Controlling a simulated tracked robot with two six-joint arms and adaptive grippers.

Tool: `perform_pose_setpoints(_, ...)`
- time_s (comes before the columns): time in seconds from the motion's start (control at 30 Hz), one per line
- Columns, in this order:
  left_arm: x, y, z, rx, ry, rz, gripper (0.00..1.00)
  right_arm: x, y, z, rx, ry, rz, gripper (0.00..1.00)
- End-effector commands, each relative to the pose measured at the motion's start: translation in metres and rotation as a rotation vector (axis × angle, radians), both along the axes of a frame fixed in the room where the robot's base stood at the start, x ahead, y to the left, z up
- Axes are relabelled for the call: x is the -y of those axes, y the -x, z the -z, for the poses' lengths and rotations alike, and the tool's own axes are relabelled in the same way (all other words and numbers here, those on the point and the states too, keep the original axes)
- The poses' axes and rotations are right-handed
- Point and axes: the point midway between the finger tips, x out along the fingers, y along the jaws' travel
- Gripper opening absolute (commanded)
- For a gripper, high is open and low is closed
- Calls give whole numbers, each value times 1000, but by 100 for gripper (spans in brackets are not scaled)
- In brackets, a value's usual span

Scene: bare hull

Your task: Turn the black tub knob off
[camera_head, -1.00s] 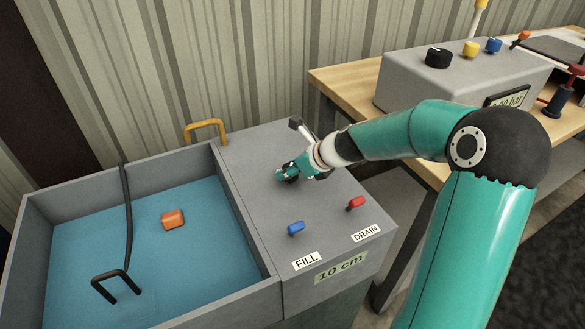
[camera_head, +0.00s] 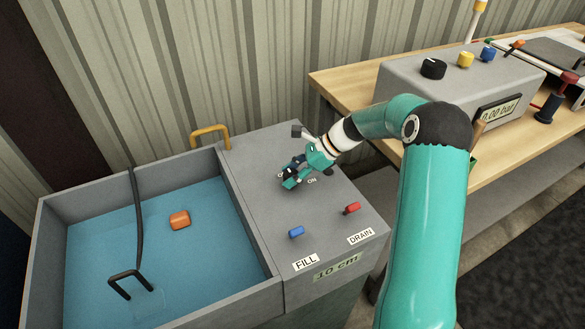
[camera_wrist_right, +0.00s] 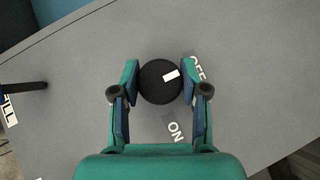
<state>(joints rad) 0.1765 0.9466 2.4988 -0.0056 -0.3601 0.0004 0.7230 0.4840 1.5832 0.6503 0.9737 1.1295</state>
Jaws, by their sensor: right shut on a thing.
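The black tub knob (camera_wrist_right: 157,88) is round with a white pointer mark, on the grey panel (camera_head: 262,150) beside the tub. In the wrist view its mark points toward the OFF label (camera_wrist_right: 197,68); the ON label (camera_wrist_right: 175,131) is below it. My right gripper (camera_head: 291,178) is at the knob, with a finger on each side, shut on it. In the head view the fingers hide most of the knob, and part of the OFF label is covered. My left gripper is not in view.
A blue FILL lever (camera_head: 296,232) and a red DRAIN lever (camera_head: 352,208) stand at the panel's front. The tub (camera_head: 50,235) holds blue water and an orange block (camera_head: 180,220). A yellow handle (camera_head: 210,132) is behind. A wooden bench (camera_head: 345,92) with a grey control box (camera_head: 400,85) stands right.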

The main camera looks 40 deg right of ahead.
Motion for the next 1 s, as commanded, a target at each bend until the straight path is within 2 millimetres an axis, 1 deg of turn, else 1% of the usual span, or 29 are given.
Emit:
perform_pose_setpoints(0.03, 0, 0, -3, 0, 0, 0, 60, -1, -1, -2, 1, -3, -13, 9)
perform_pose_setpoints(0.13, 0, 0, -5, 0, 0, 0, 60, -1, 0, -1, 1, -3, -30, 9)
perform_pose_setpoints(0.57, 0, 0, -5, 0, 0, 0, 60, -1, 0, 0, 0, -2, -38, 9)
perform_pose_setpoints(0.6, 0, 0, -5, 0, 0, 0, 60, -1, 0, 0, 0, -2, -38, 51)
perform_pose_setpoints(0.67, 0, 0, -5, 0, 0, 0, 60, -1, 0, 0, 0, -2, -37, 61)
perform_pose_setpoints(0.7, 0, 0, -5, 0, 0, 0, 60, -1, 0, 0, 0, -2, -37, 67)
perform_pose_setpoints(0.73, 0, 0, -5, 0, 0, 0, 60, -1, 0, 0, 0, -2, -37, 70)
perform_pose_setpoints(1.0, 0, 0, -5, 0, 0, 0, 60, 0, 1, 0, 0, -1, -35, 70)
